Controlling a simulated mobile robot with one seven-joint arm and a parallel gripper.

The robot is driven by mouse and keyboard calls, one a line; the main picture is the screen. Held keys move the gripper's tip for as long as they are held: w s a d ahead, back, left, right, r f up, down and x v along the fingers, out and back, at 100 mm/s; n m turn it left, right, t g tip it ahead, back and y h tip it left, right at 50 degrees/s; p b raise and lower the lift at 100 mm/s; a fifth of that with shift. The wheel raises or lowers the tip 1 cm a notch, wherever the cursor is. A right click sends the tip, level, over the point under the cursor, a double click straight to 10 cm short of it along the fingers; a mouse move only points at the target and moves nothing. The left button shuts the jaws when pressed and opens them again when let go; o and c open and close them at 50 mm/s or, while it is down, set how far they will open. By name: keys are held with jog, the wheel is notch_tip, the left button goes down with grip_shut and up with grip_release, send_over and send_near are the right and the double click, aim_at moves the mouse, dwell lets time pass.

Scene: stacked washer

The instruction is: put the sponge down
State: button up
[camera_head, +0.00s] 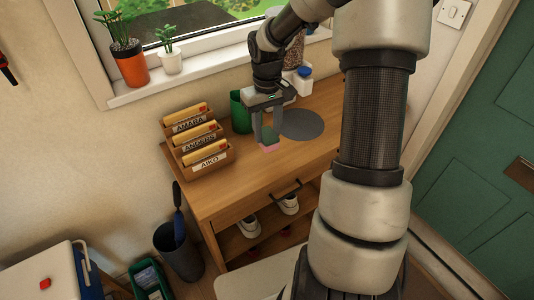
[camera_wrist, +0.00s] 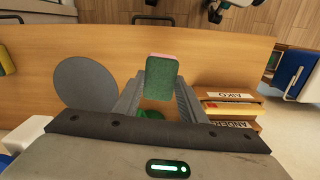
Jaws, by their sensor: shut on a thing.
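The sponge (camera_head: 267,142) is small, with a green face and a pink edge. My gripper (camera_head: 268,134) is shut on it and points down over the wooden cabinet top (camera_head: 262,176). In the wrist view the sponge (camera_wrist: 162,79) sits between the two grey fingers of my gripper (camera_wrist: 160,84). It is over the bare strip between the grey round mat (camera_head: 302,124) and the letter rack (camera_head: 196,150). I cannot tell whether its underside touches the wood.
A green cup (camera_head: 240,111) stands behind my gripper, close to it. The rack holds several envelopes. Bare wood lies along the front edge, above a drawer handle (camera_head: 286,190).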

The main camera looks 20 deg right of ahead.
aim_at(269, 134)
notch_tip(269, 134, down, 8)
jog(key=shift+r+b, duration=0.2)
jog(key=shift+b, duration=0.15)
jog(key=shift+f, duration=0.1)
jog(key=o, duration=0.9)
jog(key=shift+f, duration=0.1)
jog(key=r, duration=0.5)
jog(key=r+p, duration=0.1)
jog(key=r, duration=0.5)
jog(key=r+p, duration=0.1)
jog(key=r, duration=0.5)
jog(key=shift+d+r, duration=0.2)
jog(key=shift+d, duration=0.1)
